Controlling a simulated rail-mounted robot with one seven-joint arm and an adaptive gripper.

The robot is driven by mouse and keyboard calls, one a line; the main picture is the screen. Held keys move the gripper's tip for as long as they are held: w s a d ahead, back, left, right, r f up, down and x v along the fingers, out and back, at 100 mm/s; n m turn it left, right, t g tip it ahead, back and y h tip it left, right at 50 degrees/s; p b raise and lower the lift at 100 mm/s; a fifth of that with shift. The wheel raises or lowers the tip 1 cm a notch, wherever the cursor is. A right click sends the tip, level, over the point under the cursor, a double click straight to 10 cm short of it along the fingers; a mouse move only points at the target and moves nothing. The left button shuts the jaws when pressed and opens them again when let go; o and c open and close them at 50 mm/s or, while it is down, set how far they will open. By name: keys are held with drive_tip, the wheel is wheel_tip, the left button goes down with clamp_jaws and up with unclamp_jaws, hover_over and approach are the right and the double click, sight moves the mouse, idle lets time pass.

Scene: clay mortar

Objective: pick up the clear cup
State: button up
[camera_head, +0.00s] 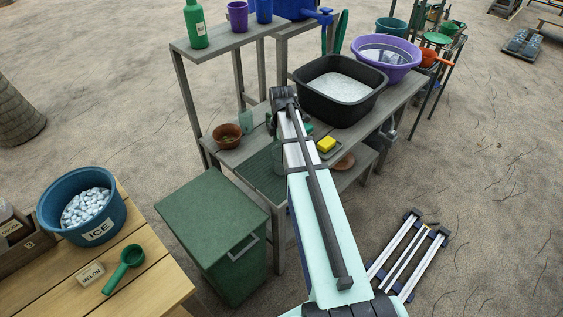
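A small see-through cup with a greenish tint (246,122) stands on the grey workbench (229,157), just behind and to the right of a brown bowl (227,135). My arm reaches up from the bottom of the view over the bench. Its dark end, with my gripper (273,124) partly showing below, is to the right of the cup. The fingers are mostly hidden by the arm, so I cannot tell whether they are open or hold anything.
A black tub (340,113) stands right of my arm, with a purple basin (386,52) behind. A yellow sponge (326,144) lies right of the arm. A raised shelf (222,41) holds a green bottle (195,24). A green bin (213,222) stands in front.

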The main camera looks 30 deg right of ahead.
drive_tip(key=shift+s+a+f+p, duration=0.15)
drive_tip(key=shift+f+p, duration=0.75)
drive_tip(key=shift+f, duration=1.7)
drive_tip(key=c, duration=1.2)
